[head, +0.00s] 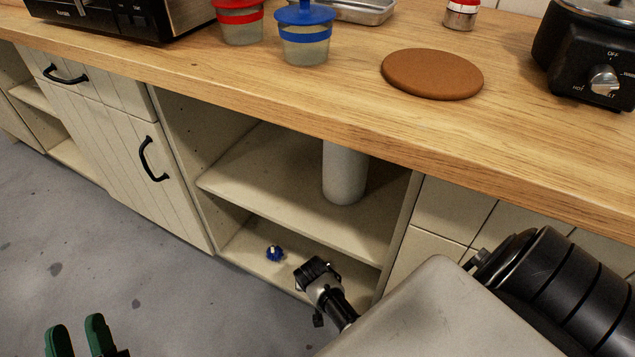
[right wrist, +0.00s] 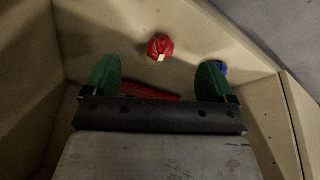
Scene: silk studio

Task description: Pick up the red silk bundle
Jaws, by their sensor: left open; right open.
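The red silk bundle (right wrist: 158,46) is a small round red bundle with a pale tag, lying on a cream shelf surface in the right wrist view. It is just beyond the fingertips of my right gripper (right wrist: 157,70), between their lines and apart from them. That gripper is open, with green fingers. The red bundle does not show in the head view. A blue bundle (head: 274,254) lies on the lower shelf in the head view; it also shows in the right wrist view (right wrist: 222,67), partly behind the right finger. My left gripper (head: 76,335) is open and empty, low at the left over the floor.
A flat red patterned thing (right wrist: 145,92) shows between my right fingers, partly hidden. The open cabinet has a middle shelf (head: 280,185) with a grey cylinder (head: 344,172). The wooden counter (head: 220,80) overhangs it, carrying lidded jars and a brown disc (head: 432,74).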

